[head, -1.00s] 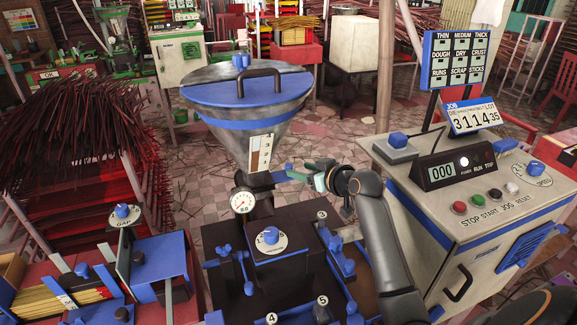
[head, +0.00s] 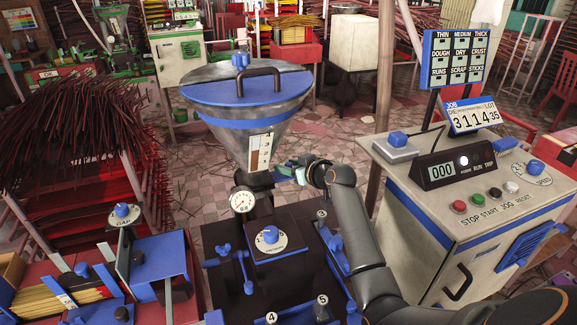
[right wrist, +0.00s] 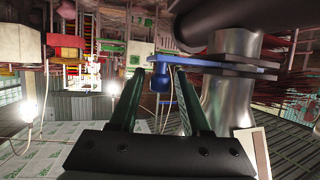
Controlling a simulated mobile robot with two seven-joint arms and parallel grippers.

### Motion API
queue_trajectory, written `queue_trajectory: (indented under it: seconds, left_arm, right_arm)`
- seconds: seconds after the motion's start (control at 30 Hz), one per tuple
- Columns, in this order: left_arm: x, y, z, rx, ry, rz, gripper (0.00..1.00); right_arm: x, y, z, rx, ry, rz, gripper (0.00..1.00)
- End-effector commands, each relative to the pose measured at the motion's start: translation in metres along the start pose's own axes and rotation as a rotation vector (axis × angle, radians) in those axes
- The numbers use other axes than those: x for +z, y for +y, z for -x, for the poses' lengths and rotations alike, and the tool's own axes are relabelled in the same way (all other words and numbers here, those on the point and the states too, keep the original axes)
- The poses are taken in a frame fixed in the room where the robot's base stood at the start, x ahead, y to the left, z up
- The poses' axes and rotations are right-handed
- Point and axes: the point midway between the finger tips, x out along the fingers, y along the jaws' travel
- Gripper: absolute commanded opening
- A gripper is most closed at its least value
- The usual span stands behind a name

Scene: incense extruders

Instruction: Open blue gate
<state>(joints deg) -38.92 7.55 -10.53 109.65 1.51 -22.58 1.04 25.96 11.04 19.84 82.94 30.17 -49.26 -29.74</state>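The blue gate (right wrist: 215,62) is a flat blue bar at the neck below the hopper (head: 255,115), with a round blue knob (right wrist: 160,80) hanging at its free end. In the head view the gate (head: 284,171) is mostly covered by my right gripper (head: 300,172). My right gripper (right wrist: 159,92) is open, with its two dark green fingers on either side of the knob. A small gap shows on each side of it, so the fingers do not appear to press on it. My left gripper is not in view.
A pressure gauge (head: 242,201) sits below the hopper, above the dark machine bed (head: 285,275). A control cabinet (head: 470,215) with buttons stands close to the right of my right arm. A bundle rack (head: 75,150) stands at the left.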

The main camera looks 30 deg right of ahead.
Motion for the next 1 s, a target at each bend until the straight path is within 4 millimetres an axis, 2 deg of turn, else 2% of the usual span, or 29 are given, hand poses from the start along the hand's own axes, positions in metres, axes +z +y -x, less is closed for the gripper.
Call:
queue_trajectory:
  seconds: [0.03,0.4,1.0]
  left_arm:
    - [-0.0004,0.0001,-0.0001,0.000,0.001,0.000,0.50]
    - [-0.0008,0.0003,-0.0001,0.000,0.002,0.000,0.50]
    - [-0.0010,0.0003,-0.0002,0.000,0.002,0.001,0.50]
  right_arm:
    - [0.0001,-0.0001,0.0001,0.000,0.000,0.000,0.41]
    - [0.0002,0.0000,0.0002,0.000,0.000,0.000,0.00]
    - [0.0003,0.0002,0.0002,0.000,-0.001,0.000,0.00]
